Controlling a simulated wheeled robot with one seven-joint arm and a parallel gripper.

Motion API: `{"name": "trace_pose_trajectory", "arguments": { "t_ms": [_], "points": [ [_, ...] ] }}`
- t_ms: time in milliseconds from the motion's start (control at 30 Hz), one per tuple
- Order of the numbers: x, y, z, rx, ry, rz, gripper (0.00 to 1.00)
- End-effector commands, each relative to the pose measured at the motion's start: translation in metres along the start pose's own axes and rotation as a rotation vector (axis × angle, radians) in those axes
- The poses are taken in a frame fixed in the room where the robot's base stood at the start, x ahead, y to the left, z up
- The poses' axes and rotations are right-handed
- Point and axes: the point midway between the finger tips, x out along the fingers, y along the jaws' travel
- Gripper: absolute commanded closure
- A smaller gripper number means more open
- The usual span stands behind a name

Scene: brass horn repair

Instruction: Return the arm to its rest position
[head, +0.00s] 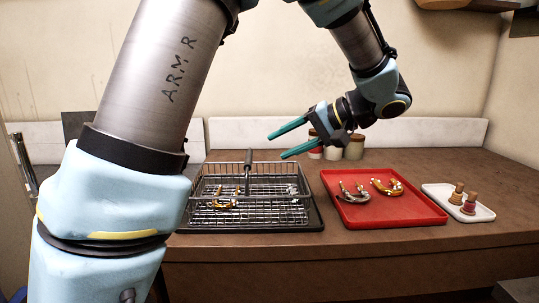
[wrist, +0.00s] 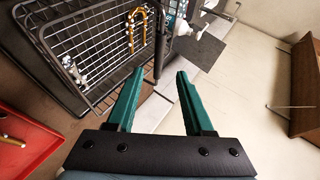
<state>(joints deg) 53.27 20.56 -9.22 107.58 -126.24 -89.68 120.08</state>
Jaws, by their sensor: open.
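My gripper (head: 284,143) is raised above the back of the table, over the right rear of the wire basket, with its green fingers apart and nothing between them. In the wrist view my gripper (wrist: 160,82) also shows open and empty. My arm reaches up the left side of the head view, and its upper part leaves the top edge of the picture. It hides part of the table's left side.
The wire basket (head: 250,217) holds curved brass tubes. A red tray (head: 397,216) holds two curved tubes. A white tray (head: 484,214) holds small cork-topped pieces. Jars (head: 354,147) stand at the back. A shelf (wrist: 307,85) shows at right in the wrist view.

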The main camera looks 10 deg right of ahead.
Motion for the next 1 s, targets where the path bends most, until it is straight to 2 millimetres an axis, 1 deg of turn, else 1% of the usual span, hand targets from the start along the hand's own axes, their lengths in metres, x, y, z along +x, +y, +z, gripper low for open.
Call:
{"name": "trace_pose_trajectory", "arguments": {
  "t_ms": [133,467,567,700,800,1000],
  "points": [
    [-0.009,0.000,0.000,0.001,0.001,0.000,0.48],
    [-0.011,-0.001,0.000,0.001,0.000,0.000,0.48],
    [-0.017,-0.011,-0.003,0.001,0.000,0.000,0.48],
    [-0.031,-0.035,-0.009,0.001,0.000,0.000,0.48],
    [-0.039,-0.047,-0.012,0.001,0.000,0.000,0.48],
    [-0.050,-0.065,-0.017,0.001,0.000,0.000,0.48]
  ]
}}
